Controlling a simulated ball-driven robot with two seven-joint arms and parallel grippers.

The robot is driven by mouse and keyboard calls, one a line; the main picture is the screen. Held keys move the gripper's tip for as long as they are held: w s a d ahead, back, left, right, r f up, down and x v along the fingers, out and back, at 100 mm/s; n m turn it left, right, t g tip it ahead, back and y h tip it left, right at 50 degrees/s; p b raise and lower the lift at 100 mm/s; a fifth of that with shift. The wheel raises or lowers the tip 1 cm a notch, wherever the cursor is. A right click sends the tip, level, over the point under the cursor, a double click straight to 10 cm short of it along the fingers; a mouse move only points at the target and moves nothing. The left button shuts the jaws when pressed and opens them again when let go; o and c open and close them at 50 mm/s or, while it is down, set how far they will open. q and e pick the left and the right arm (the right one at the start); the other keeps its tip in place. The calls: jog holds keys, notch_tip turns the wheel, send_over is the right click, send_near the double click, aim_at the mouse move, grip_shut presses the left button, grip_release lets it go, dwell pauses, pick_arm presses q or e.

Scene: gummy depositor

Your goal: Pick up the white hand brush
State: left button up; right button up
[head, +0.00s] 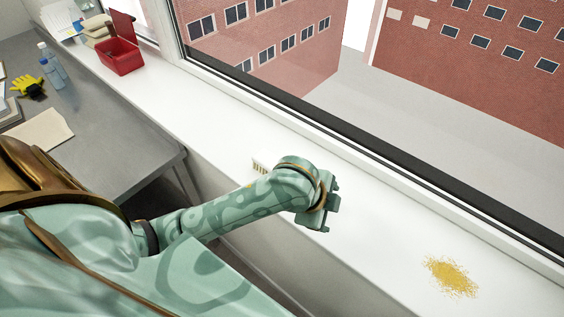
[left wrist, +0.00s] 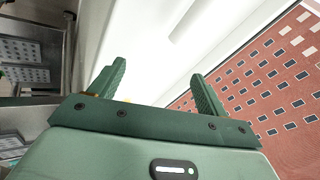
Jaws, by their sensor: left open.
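The white hand brush (head: 259,165) lies on the white window sill in the head view. One end with pale bristles shows; the rest is hidden behind my left forearm and wrist. My left gripper (head: 329,207) is above the sill, to the right of the brush's visible end, and apart from it. In the left wrist view the two green fingers of my left gripper (left wrist: 157,86) are spread with nothing between them. I cannot make out the brush for certain in that view. My right gripper is not in view.
A pile of yellow crumbs (head: 451,277) lies on the sill (head: 385,235) at the lower right. A red open box (head: 121,57) stands on the sill at the far left. A grey desk (head: 110,120) with a bottle (head: 52,68) and yellow gloves (head: 28,86) is at left. The window runs behind the sill.

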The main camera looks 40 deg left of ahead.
pick_arm(q)
jog(key=w+a+r+m+g+y, duration=0.1)
jog(key=w+a+r+m+g, duration=0.2)
jog(key=a, duration=0.4)
jog(key=w+a+r+m+g+y, duration=0.1)
jog(key=w+a+r+g, duration=0.2)
jog(key=w+a+r, duration=0.25)
jog(key=f+b, duration=0.1)
jog(key=f, duration=0.2)
jog(key=f+b, duration=0.1)
jog(key=f, duration=0.3)
jog(key=f+b, duration=0.1)
jog(key=f, duration=0.2)
jog(key=shift+s+a+f, duration=0.15)
jog(key=shift+s+a, duration=0.1)
jog(key=shift+a, duration=0.05)
jog(key=f+b, duration=0.1)
jog(key=f, duration=0.1)
jog(key=a+f+b, duration=0.1)
jog(key=f, duration=0.2)
jog(key=shift+w+a+f, duration=0.1)
jog(key=shift+w+f, duration=0.05)
jog(key=c, duration=1.2)
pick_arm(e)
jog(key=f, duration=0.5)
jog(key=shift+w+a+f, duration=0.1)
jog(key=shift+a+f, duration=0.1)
